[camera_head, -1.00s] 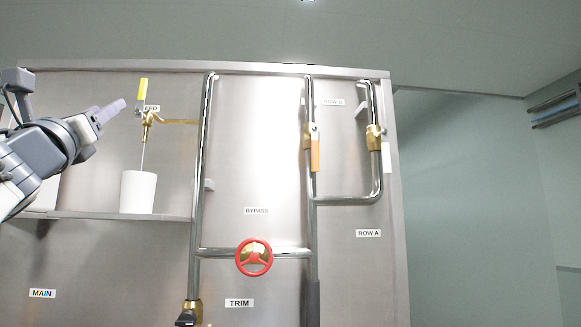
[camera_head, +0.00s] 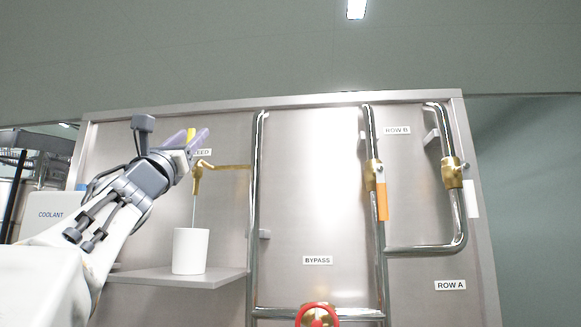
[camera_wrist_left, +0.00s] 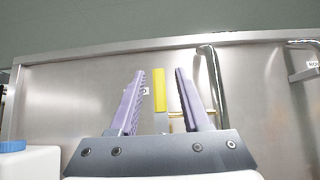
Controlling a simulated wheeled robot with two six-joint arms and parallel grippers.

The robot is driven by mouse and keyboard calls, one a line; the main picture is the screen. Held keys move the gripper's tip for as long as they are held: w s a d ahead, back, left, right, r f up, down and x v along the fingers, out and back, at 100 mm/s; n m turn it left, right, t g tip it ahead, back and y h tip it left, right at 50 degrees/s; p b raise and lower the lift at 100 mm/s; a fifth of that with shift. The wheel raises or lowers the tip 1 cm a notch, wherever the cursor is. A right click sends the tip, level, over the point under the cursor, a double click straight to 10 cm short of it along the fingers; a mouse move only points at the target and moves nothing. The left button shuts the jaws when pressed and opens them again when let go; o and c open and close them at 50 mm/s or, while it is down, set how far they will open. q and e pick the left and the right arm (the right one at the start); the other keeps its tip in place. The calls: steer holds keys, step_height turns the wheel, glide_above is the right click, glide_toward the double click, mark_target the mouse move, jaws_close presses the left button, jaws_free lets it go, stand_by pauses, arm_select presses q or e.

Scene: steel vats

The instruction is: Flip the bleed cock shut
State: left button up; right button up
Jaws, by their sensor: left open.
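The bleed cock (camera_head: 198,178) is a small brass valve on a thin brass pipe, with a thin stream running down from it toward a white cup. Its yellow lever (camera_head: 191,134) points up and is partly hidden by my left gripper (camera_head: 190,140) in the head view. In the left wrist view the yellow lever (camera_wrist_left: 160,90) stands upright between the two lilac fingers of my left gripper (camera_wrist_left: 160,95). The fingers are open, with gaps on both sides of the lever. The brass body is mostly hidden there. My right gripper is not in view.
The white cup (camera_head: 190,251) stands on a steel shelf (camera_head: 215,275) below the cock. Vertical steel pipes (camera_head: 256,215) run to its right, with an orange-handled valve (camera_head: 382,200) and a red handwheel (camera_head: 317,316) beyond. A white coolant container (camera_head: 52,214) is at left.

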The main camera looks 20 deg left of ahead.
arm_select(q)
steer(key=shift+w+a+r, duration=0.15)
steer(key=shift+w+r, duration=0.25)
steer(key=shift+r, duration=0.05)
steer(key=shift+y, duration=0.3)
jaws_close()
stand_by(0.9)
